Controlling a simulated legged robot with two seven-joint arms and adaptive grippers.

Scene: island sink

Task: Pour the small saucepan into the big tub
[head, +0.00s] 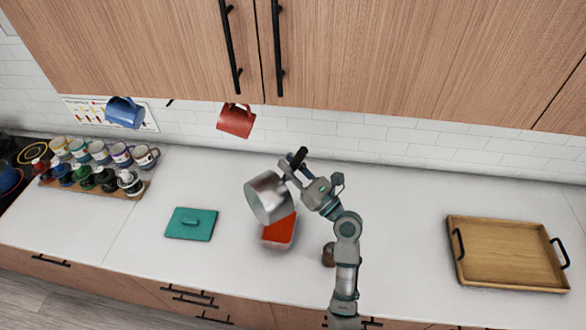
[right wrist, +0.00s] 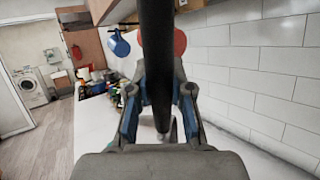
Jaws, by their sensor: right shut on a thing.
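The small saucepan (head: 267,198) is metal with a black handle and is held up above the counter in the head view. It is tilted, over the back of the big tub. My right gripper (head: 298,172) is shut on its handle. The dark handle (right wrist: 158,70) runs between the fingers in the right wrist view (right wrist: 160,105). What is inside the saucepan and the tub cannot be made out. My left gripper is not in view.
A teal lid (head: 191,224) lies left of the tub. A rack of cups (head: 95,185) stands far left. A wooden tray (head: 508,255) lies at right. A small brown thing (head: 328,255) sits beside my arm.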

